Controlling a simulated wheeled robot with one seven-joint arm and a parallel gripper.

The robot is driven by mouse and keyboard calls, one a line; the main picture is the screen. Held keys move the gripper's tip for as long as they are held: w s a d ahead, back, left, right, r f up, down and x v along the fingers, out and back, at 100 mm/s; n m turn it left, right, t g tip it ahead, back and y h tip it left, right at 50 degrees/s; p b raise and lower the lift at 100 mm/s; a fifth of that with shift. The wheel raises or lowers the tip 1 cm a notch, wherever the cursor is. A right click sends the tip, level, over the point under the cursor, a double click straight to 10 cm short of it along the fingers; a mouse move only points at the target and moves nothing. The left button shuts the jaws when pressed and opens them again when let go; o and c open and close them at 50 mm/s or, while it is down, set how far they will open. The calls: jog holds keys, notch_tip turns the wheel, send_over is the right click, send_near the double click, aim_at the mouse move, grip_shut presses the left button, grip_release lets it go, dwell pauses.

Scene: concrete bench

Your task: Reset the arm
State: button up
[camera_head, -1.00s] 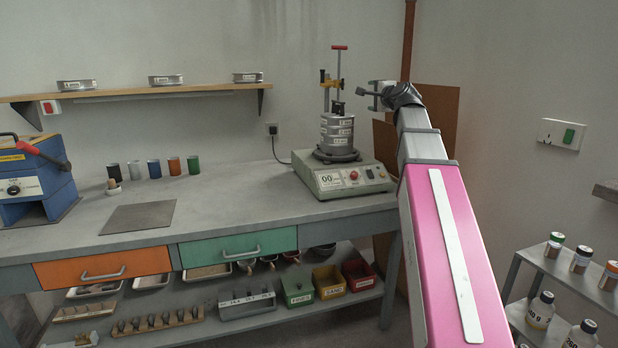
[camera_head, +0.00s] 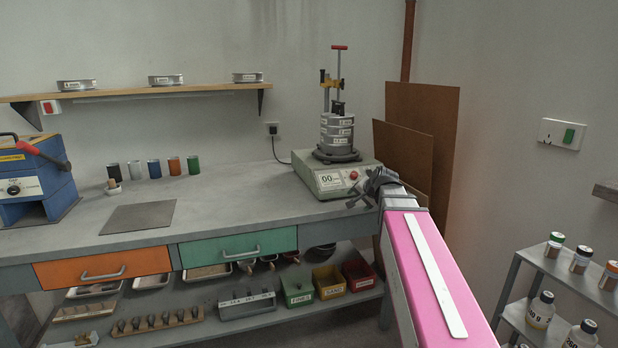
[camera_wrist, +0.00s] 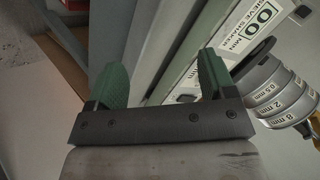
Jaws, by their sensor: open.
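My gripper (camera_wrist: 162,78) shows in the wrist view with its two green-padded fingers spread apart and nothing between them. In the head view my gripper (camera_head: 358,197) is small and dark, at the right front corner of the bench, in front of the sieve shaker. My pink arm runs from it down to the bottom edge. The sieve shaker (camera_head: 330,181) stands on the bench with a stack of sieves (camera_head: 337,132) on it. In the wrist view the shaker's labelled front (camera_wrist: 262,22) and the sieves (camera_wrist: 278,88) appear close on the right.
The grey concrete bench (camera_head: 235,205) is clear in its middle. Brown boards (camera_head: 420,120) lean against the wall behind my arm. A rack (camera_head: 560,268) with jars and bottles stands at the right. Coloured bins (camera_head: 328,281) sit on the lower shelf.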

jog(key=s+f+n+g+h, duration=0.1)
jog(key=s+f+n+g, duration=0.2)
jog(key=s+f, duration=0.8)
jog(key=s+f+n+g+h, duration=0.2)
jog(key=s+f+n+g, duration=0.2)
jog(key=s+f, duration=0.7)
notch_tip(320, 180, down, 6)
jog(key=shift+d+f+g+h, duration=0.2)
jog(key=shift+f+g+h, duration=0.1)
jog(key=shift+g, duration=0.5)
